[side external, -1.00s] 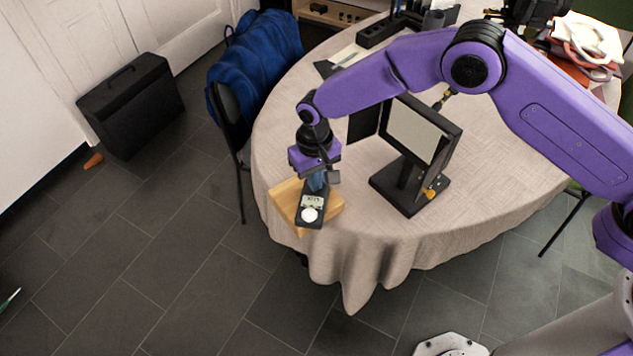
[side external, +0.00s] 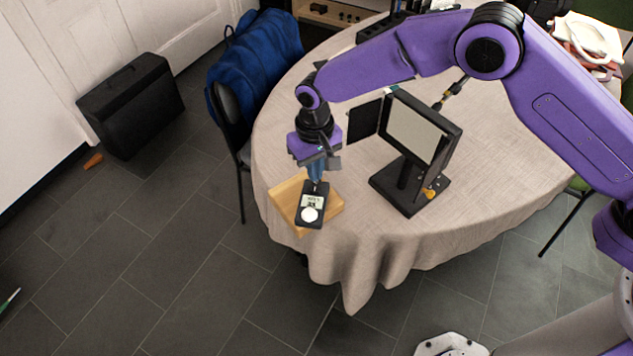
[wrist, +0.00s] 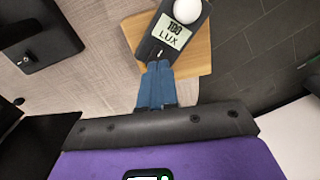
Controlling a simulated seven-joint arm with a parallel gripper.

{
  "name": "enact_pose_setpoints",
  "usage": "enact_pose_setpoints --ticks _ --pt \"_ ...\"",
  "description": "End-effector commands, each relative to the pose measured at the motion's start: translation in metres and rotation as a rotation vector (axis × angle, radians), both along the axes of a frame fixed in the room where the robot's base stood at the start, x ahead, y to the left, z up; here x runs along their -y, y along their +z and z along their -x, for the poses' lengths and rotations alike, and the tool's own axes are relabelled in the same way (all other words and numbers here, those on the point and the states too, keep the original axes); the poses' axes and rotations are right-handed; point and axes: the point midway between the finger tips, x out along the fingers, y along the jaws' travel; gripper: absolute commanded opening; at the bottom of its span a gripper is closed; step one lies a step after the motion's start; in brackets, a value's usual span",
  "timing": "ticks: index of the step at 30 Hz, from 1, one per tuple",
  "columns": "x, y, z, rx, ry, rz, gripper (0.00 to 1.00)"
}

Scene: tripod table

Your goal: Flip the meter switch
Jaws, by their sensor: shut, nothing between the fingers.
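The meter (side external: 312,205) is a dark handheld light meter with a white dome and a pale display. It lies on a wooden block (side external: 331,207) near the table's front left edge. In the wrist view the meter (wrist: 151,49) shows "LUX" on its display, with digits above it. My gripper (wrist: 158,64) has blue fingers, closed together with nothing between them. The fingertips are at the meter's near end, just below the display. I cannot tell whether they touch it. In the side view my gripper (side external: 317,182) is above the meter's far end. The switch itself is not clear.
A black-framed panel light (side external: 416,140) on a square base stands right of the meter on the clothed table (side external: 510,170). A chair with a blue jacket (side external: 258,65) is at the left. The table's edge is close to the wooden block.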

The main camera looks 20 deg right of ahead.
Motion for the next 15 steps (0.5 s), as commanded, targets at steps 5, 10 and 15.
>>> enact_pose_setpoints --ticks 5,10,15 --pt "0.000 0.013 0.000 0.001 0.000 -0.001 0.00" --pt "0.000 0.024 0.000 0.000 0.000 0.000 0.00" --pt "0.000 0.031 0.000 0.000 0.000 0.000 0.00"
